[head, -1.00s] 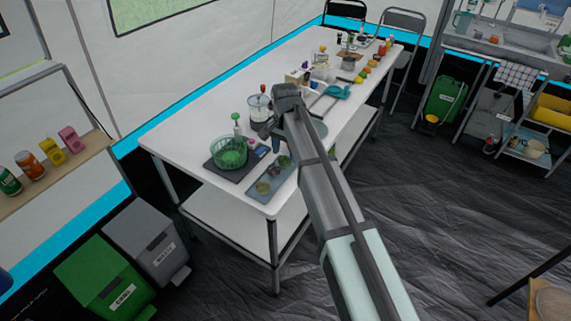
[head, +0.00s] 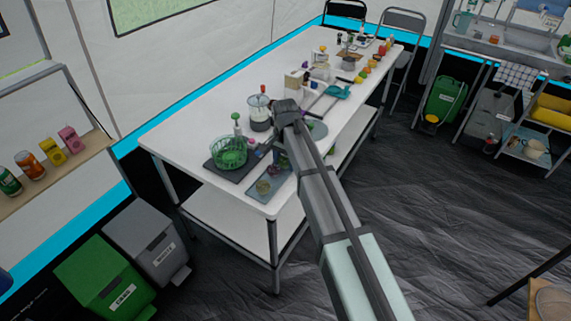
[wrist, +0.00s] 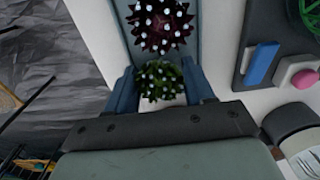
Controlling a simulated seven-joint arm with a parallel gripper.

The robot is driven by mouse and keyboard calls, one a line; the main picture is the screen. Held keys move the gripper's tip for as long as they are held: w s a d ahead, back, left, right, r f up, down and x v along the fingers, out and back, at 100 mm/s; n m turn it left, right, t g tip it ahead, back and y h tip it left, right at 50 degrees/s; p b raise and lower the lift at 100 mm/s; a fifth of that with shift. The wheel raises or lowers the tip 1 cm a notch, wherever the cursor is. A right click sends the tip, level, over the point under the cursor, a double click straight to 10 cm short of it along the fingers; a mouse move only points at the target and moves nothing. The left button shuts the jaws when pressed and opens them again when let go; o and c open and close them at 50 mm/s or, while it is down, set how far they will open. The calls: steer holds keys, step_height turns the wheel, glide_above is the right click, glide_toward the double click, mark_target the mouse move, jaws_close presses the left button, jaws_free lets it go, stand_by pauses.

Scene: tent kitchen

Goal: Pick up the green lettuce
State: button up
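The green lettuce (wrist: 160,80), a spiky green head with white tips, shows in the wrist view at the end of the blue-grey tray (wrist: 130,45). My gripper (wrist: 161,90) is open, with one blue-grey finger on each side of it. I cannot tell whether the fingers touch it. A dark red spiky head with white tips (wrist: 160,25) lies farther along the tray. In the head view my gripper (head: 280,158) is low over the far end of the tray (head: 258,196) and hides the green lettuce.
A green basket (head: 229,152) stands on a dark board (head: 236,176) beside the tray. A blue block (wrist: 262,63) and a pink piece (wrist: 305,78) show in the wrist view. A glass jar (head: 260,113) stands behind my gripper. The table's front edge is close.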

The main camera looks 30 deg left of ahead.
mark_target(285, 159)
steer(key=c, duration=0.4)
steer(key=shift+r, duration=4.5)
steer(key=shift+c, duration=0.2)
